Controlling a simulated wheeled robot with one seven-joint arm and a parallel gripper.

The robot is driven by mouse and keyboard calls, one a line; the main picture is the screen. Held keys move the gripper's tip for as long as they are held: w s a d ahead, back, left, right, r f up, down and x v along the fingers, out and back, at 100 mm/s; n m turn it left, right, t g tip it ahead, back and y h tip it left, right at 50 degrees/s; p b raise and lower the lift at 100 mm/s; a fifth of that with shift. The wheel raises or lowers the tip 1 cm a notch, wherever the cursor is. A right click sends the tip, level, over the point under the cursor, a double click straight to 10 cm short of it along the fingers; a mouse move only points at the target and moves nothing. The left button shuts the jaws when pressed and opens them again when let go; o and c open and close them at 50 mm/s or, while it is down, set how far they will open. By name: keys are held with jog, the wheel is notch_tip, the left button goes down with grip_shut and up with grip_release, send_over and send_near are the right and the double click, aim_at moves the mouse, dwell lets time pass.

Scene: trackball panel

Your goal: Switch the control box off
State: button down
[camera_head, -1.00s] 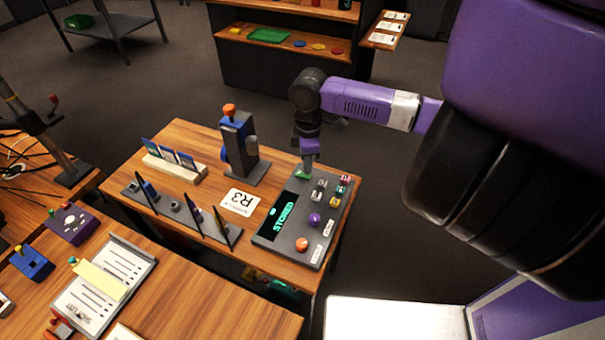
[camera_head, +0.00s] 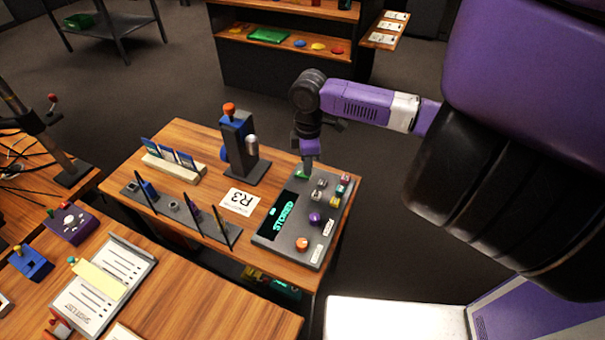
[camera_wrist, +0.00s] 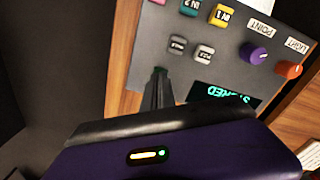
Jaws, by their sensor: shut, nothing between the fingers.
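The control box (camera_head: 284,246) is a dark grey panel on the wooden table, with a screen (camera_head: 284,217) that reads "STORED" in lit green letters. It carries several coloured buttons, a purple knob (camera_head: 315,218) and an orange knob (camera_head: 302,243). A small green part (camera_head: 302,174) is at its far left corner. My gripper (camera_head: 308,168) is shut and points down over that corner. In the wrist view, the shut fingertips (camera_wrist: 159,72) cover most of the green part (camera_wrist: 162,69). I cannot tell whether they touch it.
A dark stand with an orange top (camera_head: 239,145) rises behind the card. Upright dark plates on a rack (camera_head: 182,209) stand further left. A second table with a clipboard (camera_head: 104,288) is at lower left.

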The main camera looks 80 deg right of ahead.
jog(key=shift+f+b, duration=0.35)
jog(key=shift+f, duration=0.3)
dwell(0.4)
notch_tip(320, 180, up, 7)
jog(key=p, duration=0.6)
jog(key=shift+r, duration=0.1)
dwell(0.6)
